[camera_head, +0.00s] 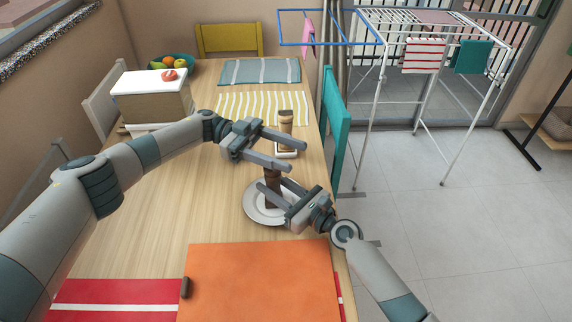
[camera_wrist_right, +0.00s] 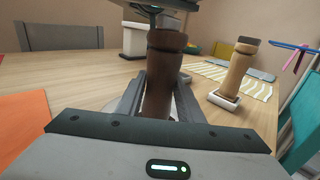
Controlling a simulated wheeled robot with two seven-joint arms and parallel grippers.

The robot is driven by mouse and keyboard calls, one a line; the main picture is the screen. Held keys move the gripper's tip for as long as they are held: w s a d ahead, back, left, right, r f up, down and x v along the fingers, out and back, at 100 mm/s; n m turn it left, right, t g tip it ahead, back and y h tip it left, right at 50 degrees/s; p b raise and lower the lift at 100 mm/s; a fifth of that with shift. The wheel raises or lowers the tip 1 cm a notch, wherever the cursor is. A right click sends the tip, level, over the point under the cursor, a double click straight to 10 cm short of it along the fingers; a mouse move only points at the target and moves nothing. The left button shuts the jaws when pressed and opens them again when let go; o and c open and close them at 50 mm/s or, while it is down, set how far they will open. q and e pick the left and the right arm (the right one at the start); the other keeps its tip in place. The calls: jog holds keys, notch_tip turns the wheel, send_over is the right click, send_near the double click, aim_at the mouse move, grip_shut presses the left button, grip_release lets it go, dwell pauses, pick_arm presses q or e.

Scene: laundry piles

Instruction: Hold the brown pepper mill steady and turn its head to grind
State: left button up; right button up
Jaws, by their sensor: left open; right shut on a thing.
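The brown pepper mill (camera_head: 272,199) stands upright on a white plate (camera_head: 252,213) near the table's right edge. In the right wrist view the mill (camera_wrist_right: 160,88) shows its dark head (camera_wrist_right: 167,40) on top. My right gripper (camera_head: 271,186) is shut on the mill's body, one finger on each side. My left gripper (camera_head: 298,150) is open and empty, its fingers pointing right. The right wrist view shows part of it (camera_wrist_right: 158,5) above the mill's head, apart from it. In the head view its near finger is close to the mill's top.
A lighter mill (camera_head: 286,119) with a dark top stands behind on a white tray (camera_head: 287,154). An orange mat (camera_head: 260,285) lies in front. A striped yellow mat (camera_head: 240,103) and a white-lidded box (camera_head: 150,100) lie farther back. A teal chair (camera_head: 336,125) borders the right edge.

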pick_arm(q)
jog(key=shift+r, duration=1.8)
jog(key=a+r+m+t+y, duration=0.1)
jog(key=m+t+y, duration=0.2)
jog(key=m+y, duration=0.2)
jog(key=w+a+r+m+t+y, duration=0.1)
jog(key=r+m+t+y, duration=0.1)
jog(key=m+y, duration=0.3)
jog(key=w+a+r+m+t+y, duration=0.1)
jog(key=m+t+y, duration=0.3)
jog(key=m, duration=0.4)
jog(key=shift+a+r+y, duration=0.15)
jog(key=shift+r+y, duration=0.05)
jog(key=shift+y, duration=0.6)
jog(key=shift+f, duration=0.15)
notch_tip(320, 180, down, 12)
jog(key=shift+r, duration=0.1)
